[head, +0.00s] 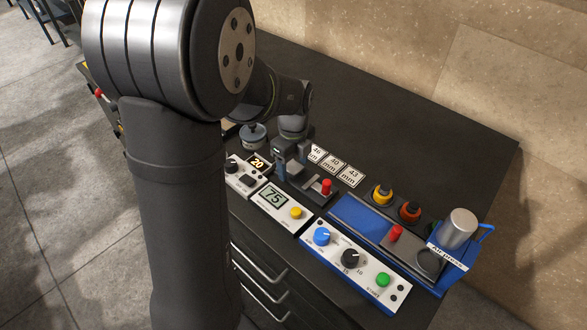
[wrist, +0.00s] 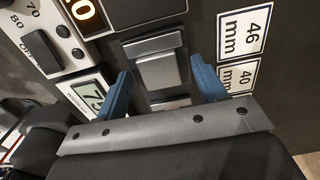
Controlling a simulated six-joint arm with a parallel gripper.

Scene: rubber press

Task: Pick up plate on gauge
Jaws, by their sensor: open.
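My gripper (head: 284,168) is open and points down over the gauge (head: 318,196), a dark fixture with a red knob. In the wrist view its two blue fingers (wrist: 163,88) stand on either side of a grey, smooth-topped block (wrist: 165,70) on the gauge. I cannot tell whether the plate is this block's top or a separate piece. Nothing is held. The arm and gripper hide part of the gauge in the head view.
Size cards (head: 332,164) lie behind the gauge. A display reading 75 (head: 273,198) and a control panel (head: 352,262) line the front edge. The table's back right is clear.

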